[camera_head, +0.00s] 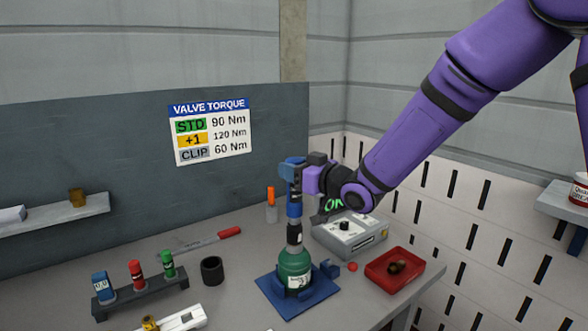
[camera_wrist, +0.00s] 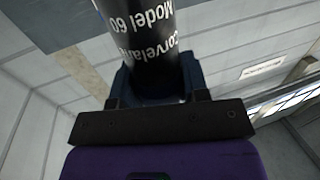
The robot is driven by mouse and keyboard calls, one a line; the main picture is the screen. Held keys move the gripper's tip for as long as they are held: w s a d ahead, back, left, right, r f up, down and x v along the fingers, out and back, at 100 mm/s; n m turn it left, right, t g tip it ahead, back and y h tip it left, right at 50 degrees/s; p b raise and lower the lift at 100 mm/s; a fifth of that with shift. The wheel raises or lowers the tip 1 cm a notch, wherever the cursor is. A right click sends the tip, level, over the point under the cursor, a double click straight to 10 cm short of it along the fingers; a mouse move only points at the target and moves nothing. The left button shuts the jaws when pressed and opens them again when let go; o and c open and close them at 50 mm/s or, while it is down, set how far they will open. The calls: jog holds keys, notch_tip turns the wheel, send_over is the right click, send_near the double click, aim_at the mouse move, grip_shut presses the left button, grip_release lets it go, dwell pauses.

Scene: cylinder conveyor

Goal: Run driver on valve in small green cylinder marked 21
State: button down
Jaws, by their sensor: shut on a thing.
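The small green cylinder (camera_head: 295,268) stands upright on a blue base plate (camera_head: 271,290); its white label faces me, and the number on it is too small to read surely. A blue and black driver (camera_head: 294,205) stands upright on top of the cylinder, in line with it. The valve itself is hidden under the driver's lower end. My gripper (camera_head: 297,172) is shut on the driver's upper part, above the cylinder. In the wrist view the black driver body (camera_wrist: 138,40) with "Model 60" lettering sits between the fingers.
A grey control box (camera_head: 349,236) with a green display stands right of the driver, and a red tray (camera_head: 388,268) is in front of it. A rack (camera_head: 140,290) with several small coloured items, a black cup (camera_head: 212,270) and a red-handled wrench (camera_head: 230,232) lie left. A valve torque sign (camera_head: 210,132) hangs behind.

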jog(key=shift+r, duration=3.1)
jog(key=shift+f, duration=0.1)
